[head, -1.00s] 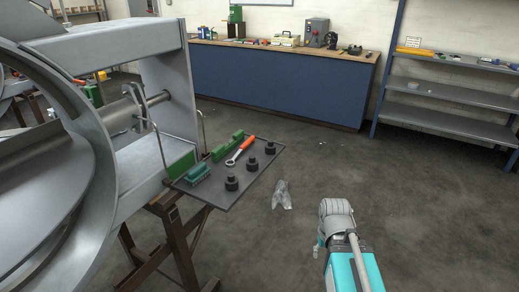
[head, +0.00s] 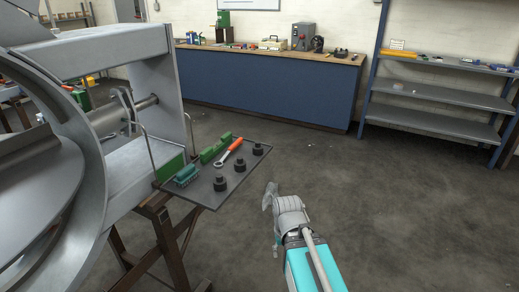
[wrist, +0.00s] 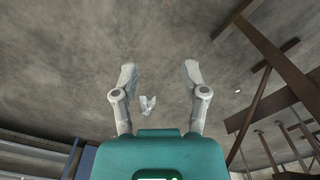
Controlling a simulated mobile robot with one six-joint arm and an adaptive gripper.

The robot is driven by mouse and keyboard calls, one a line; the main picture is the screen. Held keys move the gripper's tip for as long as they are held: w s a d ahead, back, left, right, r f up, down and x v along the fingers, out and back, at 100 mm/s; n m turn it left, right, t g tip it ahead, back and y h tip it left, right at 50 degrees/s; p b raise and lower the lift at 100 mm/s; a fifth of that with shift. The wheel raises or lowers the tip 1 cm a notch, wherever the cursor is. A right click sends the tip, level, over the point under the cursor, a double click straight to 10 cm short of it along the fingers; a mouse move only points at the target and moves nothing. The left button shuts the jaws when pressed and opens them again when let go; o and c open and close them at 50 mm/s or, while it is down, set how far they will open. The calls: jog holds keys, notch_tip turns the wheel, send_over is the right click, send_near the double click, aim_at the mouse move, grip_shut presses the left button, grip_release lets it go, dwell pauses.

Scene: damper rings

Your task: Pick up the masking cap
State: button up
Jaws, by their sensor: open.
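Three black stepped caps stand upright on a dark tray (head: 207,203) in the head view: a front one (head: 220,183), a middle one (head: 240,165) and a back one (head: 258,149). I cannot tell which of them is the masking cap. My gripper (wrist: 160,72) is open and empty in the wrist view, its two fingers spread over bare floor. No cap shows in the wrist view.
The tray also bears an orange-handled wrench (head: 230,153), a green brush (head: 186,176) and a green block (head: 215,148). A large metal duct (head: 110,60) stands left. A crumpled grey-white piece (wrist: 147,105) lies on the floor. A blue bench (head: 265,85) and shelves (head: 430,95) stand behind.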

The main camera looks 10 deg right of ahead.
jog(key=shift+o, duration=1.1)
jog(key=w+d+r+n+t+h+b, duration=0.1)
jog(key=w+d+n+t+h, duration=0.15)
jog(key=w, duration=0.25)
jog(key=w+d+n+t+h+b, duration=0.1)
jog(key=w+n+t+h, duration=0.1)
jog(key=w+n, duration=0.3)
jog(key=n+t+b, duration=0.3)
jog(key=n+t, duration=1)
jog(key=n, duration=1.3)
send_near(258, 144)
jog(key=s, duration=0.3)
jog(key=shift+w+a, duration=0.2)
jog(key=shift+a, duration=0.1)
jog(key=shift+w, duration=0.1)
jog(key=shift+x, duration=4.25)
